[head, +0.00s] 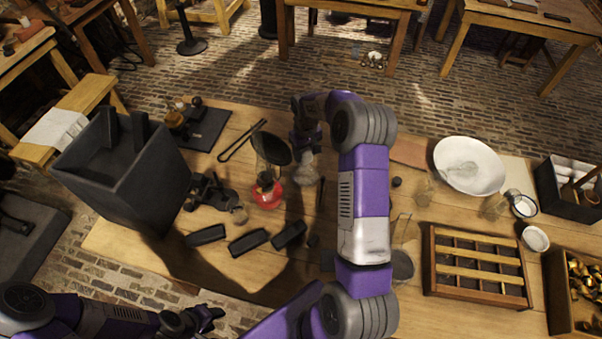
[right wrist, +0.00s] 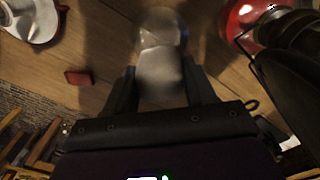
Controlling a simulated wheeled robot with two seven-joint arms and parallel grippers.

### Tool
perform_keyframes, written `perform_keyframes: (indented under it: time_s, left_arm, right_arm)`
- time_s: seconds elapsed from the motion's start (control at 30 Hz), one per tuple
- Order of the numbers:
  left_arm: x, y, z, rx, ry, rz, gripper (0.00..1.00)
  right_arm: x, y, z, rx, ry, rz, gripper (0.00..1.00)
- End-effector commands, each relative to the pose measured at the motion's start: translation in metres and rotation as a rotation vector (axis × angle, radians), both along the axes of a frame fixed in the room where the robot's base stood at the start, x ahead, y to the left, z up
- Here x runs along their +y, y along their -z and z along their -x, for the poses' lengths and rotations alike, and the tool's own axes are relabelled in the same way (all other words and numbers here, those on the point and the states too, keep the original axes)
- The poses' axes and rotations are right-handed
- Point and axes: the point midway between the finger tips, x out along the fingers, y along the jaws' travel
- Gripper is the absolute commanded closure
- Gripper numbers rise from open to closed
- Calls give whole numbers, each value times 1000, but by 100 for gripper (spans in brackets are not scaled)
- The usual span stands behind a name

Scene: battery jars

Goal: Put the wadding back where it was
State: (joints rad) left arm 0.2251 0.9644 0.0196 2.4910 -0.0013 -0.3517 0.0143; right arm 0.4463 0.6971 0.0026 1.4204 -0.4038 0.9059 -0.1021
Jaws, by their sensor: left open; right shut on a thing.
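My right gripper (head: 304,146) reaches down over the middle of the table, left of my purple forearm. In the right wrist view its two fingers (right wrist: 162,90) are closed on a pale, whitish, soft-looking piece (right wrist: 160,75), which looks like the wadding. A rounded clear glass thing (right wrist: 160,24) shows just past it; I cannot tell whether they touch. In the head view a glassy pale shape (head: 306,169) is below the gripper, and the wadding cannot be made out separately. My left gripper (head: 212,314) is open and empty at the lower left, off the table's front edge.
A red lamp (head: 266,190) stands close left of the right gripper; it also shows in the right wrist view (right wrist: 248,18). Black blocks (head: 248,241) lie in front. A tall dark bin (head: 135,185) stands left. A white bowl (head: 469,177) and wooden rack (head: 477,293) are right.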

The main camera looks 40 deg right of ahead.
Motion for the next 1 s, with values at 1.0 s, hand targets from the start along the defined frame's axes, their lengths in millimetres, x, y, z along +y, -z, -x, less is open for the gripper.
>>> perform_keyframes:
  time_s: [1.0]
  left_arm:
    - [0,8,0,-1,0,0,57]
  right_arm:
    - [0,94,0,0,0,0,70]
